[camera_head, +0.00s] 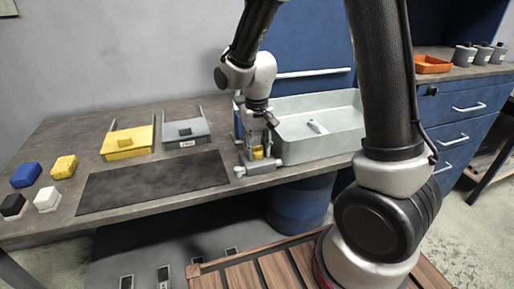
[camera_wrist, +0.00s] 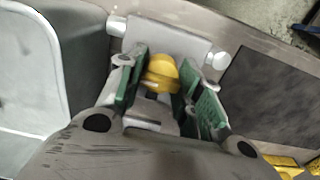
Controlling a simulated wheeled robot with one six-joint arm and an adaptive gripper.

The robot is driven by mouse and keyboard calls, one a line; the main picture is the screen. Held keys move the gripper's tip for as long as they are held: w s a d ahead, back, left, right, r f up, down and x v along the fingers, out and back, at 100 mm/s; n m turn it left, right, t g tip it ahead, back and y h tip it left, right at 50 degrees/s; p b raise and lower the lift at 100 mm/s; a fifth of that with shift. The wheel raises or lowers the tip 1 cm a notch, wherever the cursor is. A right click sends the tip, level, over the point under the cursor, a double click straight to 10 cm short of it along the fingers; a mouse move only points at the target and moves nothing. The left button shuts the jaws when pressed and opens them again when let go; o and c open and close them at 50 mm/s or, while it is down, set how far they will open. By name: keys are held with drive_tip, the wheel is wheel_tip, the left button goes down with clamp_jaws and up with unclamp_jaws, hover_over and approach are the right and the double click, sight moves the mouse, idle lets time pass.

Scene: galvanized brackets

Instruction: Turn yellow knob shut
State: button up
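The yellow knob (camera_wrist: 162,73) sits on a pale grey fitting (camera_wrist: 165,42) with round ends. In the head view the knob (camera_head: 257,153) shows small and partly hidden below my gripper (camera_head: 256,142), by the left end of the sink. My gripper points down at the knob. In the wrist view its two green-padded fingers (camera_wrist: 163,80) stand apart, one on each side of the knob. The knob fills most of the gap; whether both pads press on it I cannot tell.
The grey-white sink basin (camera_head: 345,134) is right of the fitting. A dark mat (camera_head: 150,182) lies left on the worktop (camera_head: 62,221). Behind it are a yellow bin (camera_head: 128,143) and a grey bin (camera_head: 186,131). Blue, yellow, black and white blocks lie far left.

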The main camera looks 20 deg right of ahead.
drive_tip(key=c, duration=0.3)
drive_tip(key=shift+c, duration=0.2)
drive_tip(key=shift+n, duration=0.4)
drive_tip(key=n, duration=0.3)
drive_tip(key=shift+n, duration=0.3)
drive_tip(key=n, duration=0.4)
drive_tip(key=shift+n, duration=0.3)
drive_tip(key=n, duration=0.4)
drive_tip(key=shift+n, duration=2.4)
